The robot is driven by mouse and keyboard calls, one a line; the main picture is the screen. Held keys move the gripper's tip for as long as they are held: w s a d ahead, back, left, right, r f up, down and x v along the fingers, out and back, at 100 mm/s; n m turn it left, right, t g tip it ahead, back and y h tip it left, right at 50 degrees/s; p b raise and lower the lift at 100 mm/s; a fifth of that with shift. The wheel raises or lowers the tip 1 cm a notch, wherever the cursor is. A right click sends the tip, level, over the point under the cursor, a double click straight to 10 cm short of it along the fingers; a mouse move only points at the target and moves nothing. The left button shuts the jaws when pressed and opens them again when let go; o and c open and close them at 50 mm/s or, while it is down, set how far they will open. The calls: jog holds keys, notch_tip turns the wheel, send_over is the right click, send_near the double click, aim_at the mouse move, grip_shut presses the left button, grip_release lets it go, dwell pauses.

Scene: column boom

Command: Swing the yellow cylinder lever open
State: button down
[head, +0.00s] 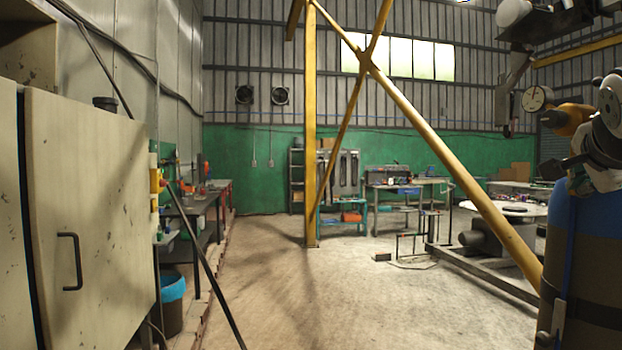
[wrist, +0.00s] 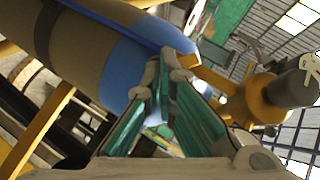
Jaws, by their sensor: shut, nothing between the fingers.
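A tall gas cylinder (head: 578,255) with a blue shoulder stands at the right edge of the head view. It runs across the upper left of the wrist view (wrist: 88,50). A yellow fitting with a dark grey end (head: 570,117) shows above it. In the wrist view a yellow bar (wrist: 212,79) runs from the yellow fitting (wrist: 262,98) toward my fingertips; I take it as the lever. My gripper (wrist: 164,72) is shut and empty, its tips close to the blue shoulder and the bar's end. I cannot tell whether they touch. In the head view, arm parts partly cover the fitting.
A pale cabinet (head: 88,215) fills the left side. A yellow post (head: 311,150) and diagonal brace (head: 440,145) stand ahead. Benches (head: 408,190) and a round table (head: 505,208) lie behind. The middle floor (head: 330,300) is clear.

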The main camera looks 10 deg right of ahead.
jog(key=f+m+t+b, duration=0.1)
jog(key=b, duration=0.3)
jog(key=w+f+m+t+h+b, duration=0.1)
jog(key=b, duration=0.3)
jog(key=f+t+b, duration=0.1)
jog(key=b, duration=0.4)
jog(key=shift+w+f+m+t+h, duration=0.15)
jog(key=shift+w+m+t+h, duration=0.15)
jog(key=shift+w+m, duration=0.1)
jog(key=shift+a, duration=0.1)
